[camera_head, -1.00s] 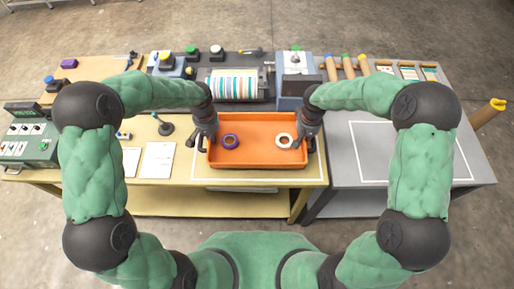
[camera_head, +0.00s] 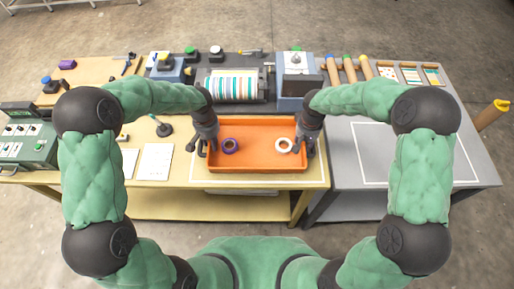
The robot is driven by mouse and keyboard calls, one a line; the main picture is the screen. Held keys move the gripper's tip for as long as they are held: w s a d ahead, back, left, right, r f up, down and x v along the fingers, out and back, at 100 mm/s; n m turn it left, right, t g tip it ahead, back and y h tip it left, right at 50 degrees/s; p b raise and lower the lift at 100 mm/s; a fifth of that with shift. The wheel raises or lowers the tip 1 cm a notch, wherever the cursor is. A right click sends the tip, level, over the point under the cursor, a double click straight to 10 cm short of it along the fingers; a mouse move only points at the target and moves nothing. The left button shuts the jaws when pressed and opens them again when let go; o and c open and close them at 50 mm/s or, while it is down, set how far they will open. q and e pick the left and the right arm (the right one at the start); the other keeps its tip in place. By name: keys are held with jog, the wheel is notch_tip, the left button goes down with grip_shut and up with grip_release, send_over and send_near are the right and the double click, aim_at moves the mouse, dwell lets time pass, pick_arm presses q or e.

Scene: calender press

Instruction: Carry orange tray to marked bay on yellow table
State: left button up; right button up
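The orange tray (camera_head: 256,167) stands on the yellow table (camera_head: 185,178), inside a white outline (camera_head: 318,183) marked on that table. A purple ring (camera_head: 230,146) lies at the left in the tray and a white ring (camera_head: 283,145) at the right. My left gripper (camera_head: 201,148) is at the tray's left wall, its fingers spread, with one outside and one over the inside. My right gripper (camera_head: 304,147) is at the right wall, its fingers also spread about the rim. Both look open; contact with the walls is hard to see.
A grey table (camera_head: 340,200) with another white outline (camera_head: 419,183) adjoins on the right, clear inside the outline. The calender press (camera_head: 237,86) stands behind the tray. White sheets (camera_head: 155,162) and a dark stand (camera_head: 164,128) lie left of the tray. A green control box (camera_head: 28,142) stands at far left.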

pick_arm(q)
notch_tip(320, 180, up, 12)
pick_arm(e)
notch_tip(320, 180, up, 12)
dwell(0.9)
dwell(0.4)
